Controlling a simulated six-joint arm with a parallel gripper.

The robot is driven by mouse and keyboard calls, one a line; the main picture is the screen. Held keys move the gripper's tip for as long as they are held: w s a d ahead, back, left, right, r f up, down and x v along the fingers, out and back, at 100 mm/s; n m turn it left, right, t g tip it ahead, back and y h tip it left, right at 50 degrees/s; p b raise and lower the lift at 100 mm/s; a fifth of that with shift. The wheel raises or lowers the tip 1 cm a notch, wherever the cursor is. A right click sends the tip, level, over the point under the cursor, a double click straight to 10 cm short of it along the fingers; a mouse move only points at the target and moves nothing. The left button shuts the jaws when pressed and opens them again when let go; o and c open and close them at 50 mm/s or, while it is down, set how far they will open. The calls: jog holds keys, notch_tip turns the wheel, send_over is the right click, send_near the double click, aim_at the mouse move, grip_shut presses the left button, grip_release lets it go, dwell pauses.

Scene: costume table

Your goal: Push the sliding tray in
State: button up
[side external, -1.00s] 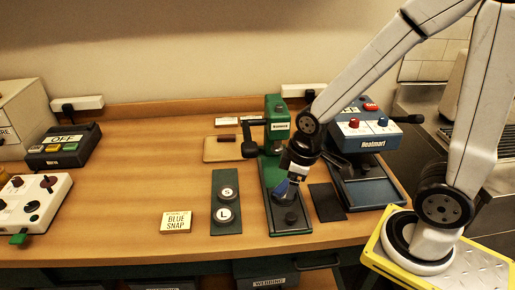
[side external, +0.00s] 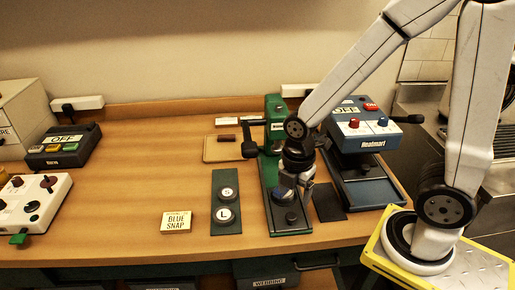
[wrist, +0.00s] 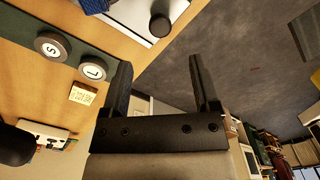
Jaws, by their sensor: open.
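The green press (side external: 276,128) stands at the back of the table. Its long tray (side external: 273,221) reaches toward the front edge, with a black upright knob (side external: 291,217) near its front end. In the wrist view the knob (wrist: 160,25) stands near the tray's pale edge, beyond my fingertips. A blue piece (wrist: 95,5), apparently cloth, lies on the tray behind the knob. My gripper (wrist: 162,75) is open and empty, its two black fingers apart. In the side view it is low over the tray and partly hides it; I cannot tell whether it touches anything.
A dark flat pad (side external: 328,202) and the blue heat press (side external: 362,132) are close on the right. Open tabletop lies left of the S/L plate.

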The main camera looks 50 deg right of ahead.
aim_at(291, 215)
jog(key=shift+f, duration=0.15)
jog(key=shift+f, duration=3.75)
grip_shut()
